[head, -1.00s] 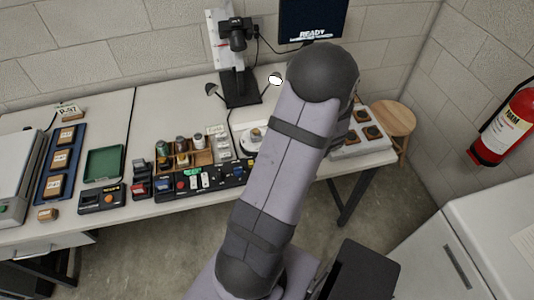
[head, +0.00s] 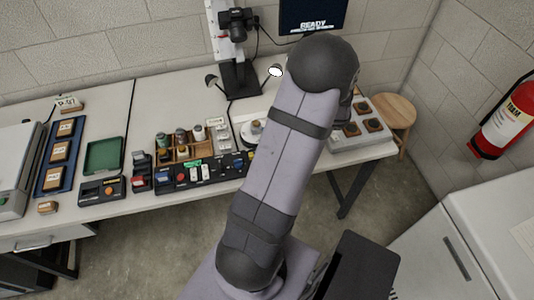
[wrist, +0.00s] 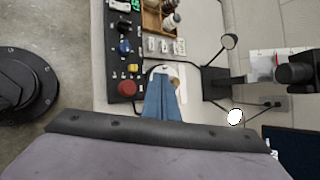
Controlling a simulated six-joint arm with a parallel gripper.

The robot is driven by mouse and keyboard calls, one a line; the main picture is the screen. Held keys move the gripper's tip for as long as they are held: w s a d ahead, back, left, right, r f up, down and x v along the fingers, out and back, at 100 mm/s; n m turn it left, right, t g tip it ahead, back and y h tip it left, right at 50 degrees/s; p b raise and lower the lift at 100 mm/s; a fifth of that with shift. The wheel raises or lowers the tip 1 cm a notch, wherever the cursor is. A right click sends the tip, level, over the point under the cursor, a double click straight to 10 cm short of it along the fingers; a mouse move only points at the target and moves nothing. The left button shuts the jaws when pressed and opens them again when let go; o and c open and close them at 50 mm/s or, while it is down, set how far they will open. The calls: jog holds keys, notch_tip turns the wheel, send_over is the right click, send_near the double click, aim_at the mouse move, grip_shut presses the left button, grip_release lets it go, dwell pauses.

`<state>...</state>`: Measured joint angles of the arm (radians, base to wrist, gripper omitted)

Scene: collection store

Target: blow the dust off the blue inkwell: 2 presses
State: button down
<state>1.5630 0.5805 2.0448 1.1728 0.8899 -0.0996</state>
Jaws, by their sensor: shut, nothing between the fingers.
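My gripper (wrist: 161,92) shows in the wrist view as two blue-grey fingers, shut together with nothing between them. It is over the edge of a round white stand (wrist: 163,72), close beside a red button (wrist: 127,88) on the dark control panel (wrist: 112,60). In the head view my arm hides the gripper. A small greyish jar shows on the white stand (head: 247,137) there, partly behind my arm. I cannot tell whether it is the blue inkwell. No dust can be made out.
A wooden compartment tray (head: 205,151) with several jars stands behind the control panel (head: 180,184). A camera stand (head: 241,80) with two small lamps (head: 275,71) rises at the back. A green tray (head: 104,155) and a blue tray (head: 61,157) lie to the left.

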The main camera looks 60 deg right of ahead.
jog(key=shift+f, duration=0.15)
notch_tip(320, 180, down, 9)
jog(key=b, duration=0.6)
jog(key=shift+r+b, duration=0.2)
jog(key=shift+b, duration=0.2)
jog(key=shift+f, duration=0.1)
dwell(1.6)
jog(key=shift+f+b, duration=0.3)
jog(key=shift+b, duration=0.2)
jog(key=shift+f+b, duration=0.8)
dwell(0.9)
jog(key=shift+r, duration=0.15)
dwell(0.3)
jog(key=shift+r+p, duration=0.95)
jog(key=shift+r, duration=0.15)
jog(key=shift+r+p, duration=1.85)
jog(key=shift+r, duration=0.65)
